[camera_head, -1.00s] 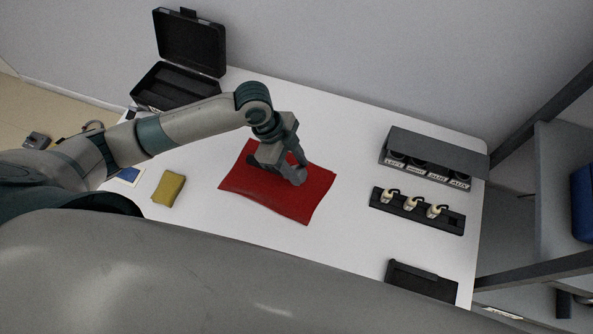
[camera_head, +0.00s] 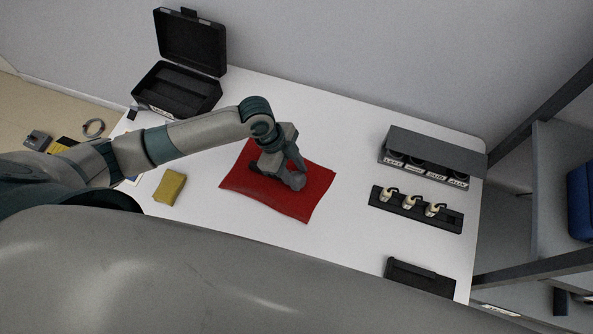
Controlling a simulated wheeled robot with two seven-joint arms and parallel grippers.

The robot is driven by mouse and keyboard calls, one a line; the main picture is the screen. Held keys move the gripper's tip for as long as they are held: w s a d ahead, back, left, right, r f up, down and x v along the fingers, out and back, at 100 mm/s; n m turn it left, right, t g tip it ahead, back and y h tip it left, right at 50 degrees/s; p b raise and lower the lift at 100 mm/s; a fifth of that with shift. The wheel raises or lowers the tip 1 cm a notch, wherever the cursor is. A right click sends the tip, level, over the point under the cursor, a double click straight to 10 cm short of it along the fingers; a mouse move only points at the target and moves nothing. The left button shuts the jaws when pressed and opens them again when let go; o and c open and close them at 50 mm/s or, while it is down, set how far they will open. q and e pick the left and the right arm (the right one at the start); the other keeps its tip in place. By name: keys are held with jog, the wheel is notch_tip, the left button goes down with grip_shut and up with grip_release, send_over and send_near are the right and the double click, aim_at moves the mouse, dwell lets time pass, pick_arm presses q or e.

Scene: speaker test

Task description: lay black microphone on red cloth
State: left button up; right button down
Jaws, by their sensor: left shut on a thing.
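The red cloth (camera_head: 303,207) lies flat on the white table, near its middle. My left gripper (camera_head: 291,177) is low over the cloth, shut on the dark microphone (camera_head: 295,182). Only a small part of the microphone shows, beside the fingers; the rest is hidden by the gripper. I cannot tell whether the microphone touches the cloth. My right gripper is not in view.
An open black case (camera_head: 205,97) stands at the back left. A yellow sponge-like block (camera_head: 170,187) lies left of the cloth. On the right are a labelled dark box (camera_head: 432,150), a black strip with several pale plugs (camera_head: 436,224) and a black tray (camera_head: 420,281).

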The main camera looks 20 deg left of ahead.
pick_arm(q)
jog(key=shift+f, duration=0.1)
jog(key=o, duration=1.2)
jog(key=shift+r, duration=0.6)
jog(key=shift+a+r, duration=0.2)
jog(key=shift+r, duration=0.1)
jog(key=b+v, duration=0.2)
jog(key=v, duration=0.9)
jog(key=shift+r, duration=0.2)
